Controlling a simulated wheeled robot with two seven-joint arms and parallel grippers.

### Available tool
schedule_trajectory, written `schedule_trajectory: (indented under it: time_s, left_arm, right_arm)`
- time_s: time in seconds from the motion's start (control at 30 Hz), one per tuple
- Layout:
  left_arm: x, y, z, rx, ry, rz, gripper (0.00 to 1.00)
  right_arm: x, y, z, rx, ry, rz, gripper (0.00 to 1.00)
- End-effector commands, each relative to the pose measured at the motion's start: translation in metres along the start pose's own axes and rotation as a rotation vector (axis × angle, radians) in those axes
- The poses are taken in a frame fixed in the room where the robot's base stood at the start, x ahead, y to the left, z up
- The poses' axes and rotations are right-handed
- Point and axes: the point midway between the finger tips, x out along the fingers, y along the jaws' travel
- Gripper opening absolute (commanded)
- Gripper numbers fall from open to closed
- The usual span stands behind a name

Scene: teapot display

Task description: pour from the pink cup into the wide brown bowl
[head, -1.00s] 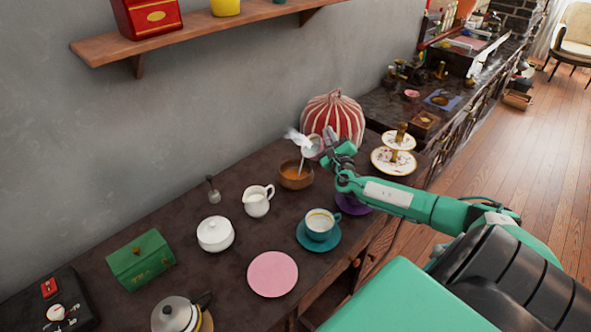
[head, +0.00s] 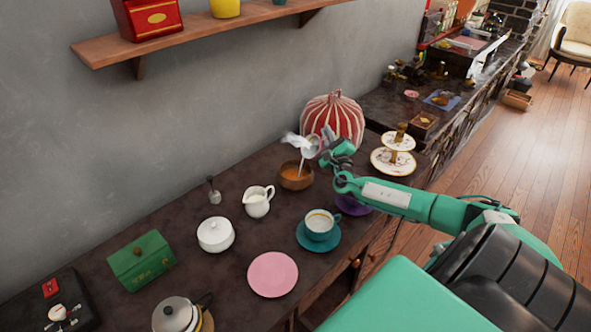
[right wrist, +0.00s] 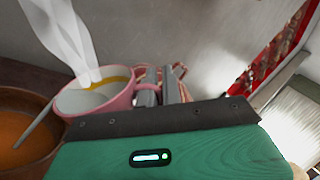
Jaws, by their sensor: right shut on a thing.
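The pink cup (right wrist: 102,96) is tilted in the right wrist view, with steam above it and a yellowish liquid inside. In the head view the cup (head: 311,146) is tipped toward the bowl, and a pale stream runs down from its rim. The wide brown bowl (head: 296,176) stands below and to the left of the cup and holds orange-brown liquid. The bowl (right wrist: 24,135) also shows at the left of the right wrist view, with the stream entering it. My right gripper (head: 329,143) is shut on the cup's handle. My left gripper is not in view.
A red-striped tea cosy (head: 333,117) stands behind the cup. A white jug (head: 257,202) is left of the bowl. A teal cup (head: 320,223) on its saucer and a tiered stand (head: 394,163) are nearby. A pink plate (head: 272,274) lies in front.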

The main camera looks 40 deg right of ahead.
Motion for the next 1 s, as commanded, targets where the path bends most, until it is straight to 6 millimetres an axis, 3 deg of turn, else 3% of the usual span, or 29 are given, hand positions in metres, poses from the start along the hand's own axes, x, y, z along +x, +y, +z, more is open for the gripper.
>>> schedule_trajectory:
  time_s: [1.0]
  left_arm:
    - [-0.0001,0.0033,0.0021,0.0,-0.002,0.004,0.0]
  right_arm:
    - [-0.001,0.0038,0.0088,-0.116,-0.044,-0.016,0.0]
